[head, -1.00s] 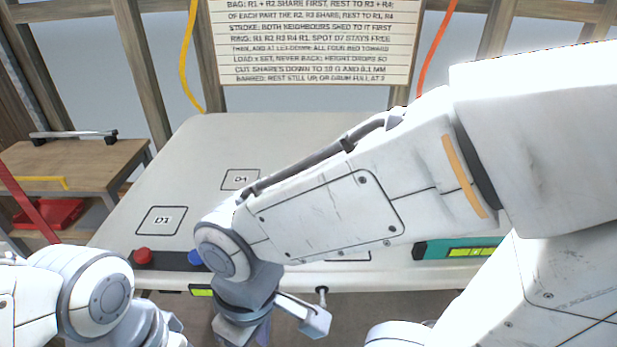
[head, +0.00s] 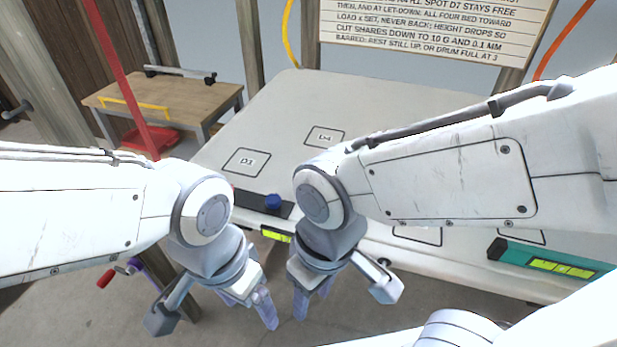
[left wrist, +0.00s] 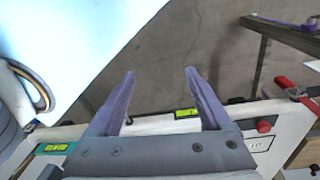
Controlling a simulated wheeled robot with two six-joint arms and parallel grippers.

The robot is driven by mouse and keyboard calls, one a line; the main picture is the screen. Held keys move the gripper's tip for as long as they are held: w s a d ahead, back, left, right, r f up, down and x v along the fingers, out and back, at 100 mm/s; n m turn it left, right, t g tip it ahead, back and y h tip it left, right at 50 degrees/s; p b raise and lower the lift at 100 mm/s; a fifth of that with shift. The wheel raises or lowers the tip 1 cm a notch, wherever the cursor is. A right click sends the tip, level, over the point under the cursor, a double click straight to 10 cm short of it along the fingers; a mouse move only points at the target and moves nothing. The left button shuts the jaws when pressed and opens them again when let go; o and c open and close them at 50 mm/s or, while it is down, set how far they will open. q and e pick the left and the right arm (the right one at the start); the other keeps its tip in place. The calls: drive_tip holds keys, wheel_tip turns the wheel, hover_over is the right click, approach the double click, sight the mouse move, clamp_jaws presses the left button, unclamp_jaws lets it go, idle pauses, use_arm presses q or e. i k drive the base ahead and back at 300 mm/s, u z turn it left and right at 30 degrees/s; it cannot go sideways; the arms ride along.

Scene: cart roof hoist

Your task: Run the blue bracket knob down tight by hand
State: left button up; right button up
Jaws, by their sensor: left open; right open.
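The blue knob (head: 272,202) sits on a dark strip along the near edge of the pale roof panel (head: 285,110). It shows between my two wrists in the head view, and I cannot make it out in the left wrist view. My left gripper (head: 265,303) hangs below and in front of the knob, apart from it. In the left wrist view its fingers (left wrist: 160,75) are spread with nothing between them. My right gripper (head: 313,297) is open just right of the left one, also below the knob. How tight the knob is cannot be seen.
A red knob (left wrist: 264,126) is in the left wrist view. A small green level (head: 276,235) sits below the blue knob; a teal level (head: 560,265) is at right. A wooden table (head: 180,100) stands back left. My forearms cover parts of the panel.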

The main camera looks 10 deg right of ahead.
sight(273, 202)
drive_tip(key=u, duration=0.5)
drive_tip(key=k, duration=1.2)
drive_tip(key=z, duration=0.55)
drive_tip(key=i, duration=1.4)
drive_tip(key=u, duration=0.3)
